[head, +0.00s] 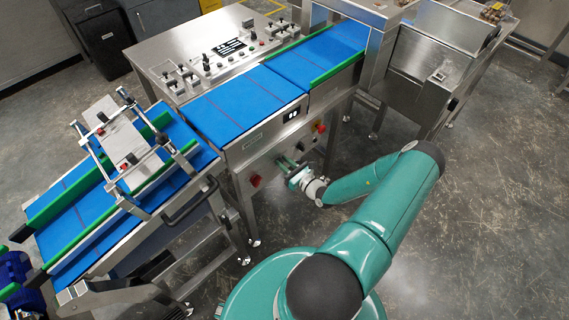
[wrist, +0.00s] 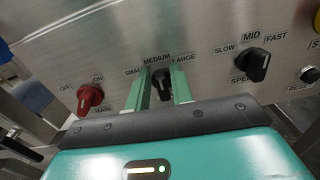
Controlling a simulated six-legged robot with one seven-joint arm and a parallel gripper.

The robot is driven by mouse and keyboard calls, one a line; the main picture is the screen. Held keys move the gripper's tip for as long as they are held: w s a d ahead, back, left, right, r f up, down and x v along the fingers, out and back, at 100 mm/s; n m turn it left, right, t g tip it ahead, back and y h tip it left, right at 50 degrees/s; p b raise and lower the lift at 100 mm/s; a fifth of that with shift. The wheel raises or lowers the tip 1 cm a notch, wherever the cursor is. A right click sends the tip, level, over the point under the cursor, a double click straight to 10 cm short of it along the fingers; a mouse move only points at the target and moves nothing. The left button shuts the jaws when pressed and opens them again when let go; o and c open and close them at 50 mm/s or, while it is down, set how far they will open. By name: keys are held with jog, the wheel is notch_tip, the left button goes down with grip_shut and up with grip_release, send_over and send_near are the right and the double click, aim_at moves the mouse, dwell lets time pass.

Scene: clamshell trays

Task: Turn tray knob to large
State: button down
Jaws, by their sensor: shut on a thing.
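The black tray knob (wrist: 161,79) sits on the steel panel under the labels SMALL, MEDIUM and LARGE in the wrist view. The green fingers of my gripper (wrist: 158,88) stand on both sides of the knob and are shut on it. The knob seems to point up, near MEDIUM, but the fingers hide part of it and its exact angle is hard to tell. In the head view my gripper (head: 285,164) is at the front panel below the blue conveyor, and the knob is hidden there.
A red MAIN knob (wrist: 90,98) marked OFF and ON is to the left. A black SPEED knob (wrist: 253,65) and a RESET button (wrist: 309,74) are to the right. The blue belt (head: 235,105) runs above the panel. The floor at right is open.

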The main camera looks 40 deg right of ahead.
jog(key=shift+d+f+m, duration=0.1)
jog(key=shift+d+m, duration=0.1)
jog(key=shift+m, duration=1.2)
jog(key=shift+d+f+m, duration=0.1)
jog(key=shift+d+m, duration=0.05)
jog(key=shift+m, duration=1.25)
jog(key=shift+d+f+m, duration=0.1)
jog(key=shift+d+m, duration=0.1)
jog(key=shift+m, duration=1.2)
jog(key=c, duration=1.4)
grip_release()
jog(key=shift+c, duration=0.2)
jog(key=s, duration=1.3)
jog(key=shift+s+d, duration=0.2)
jog(key=shift+s, duration=0.2)
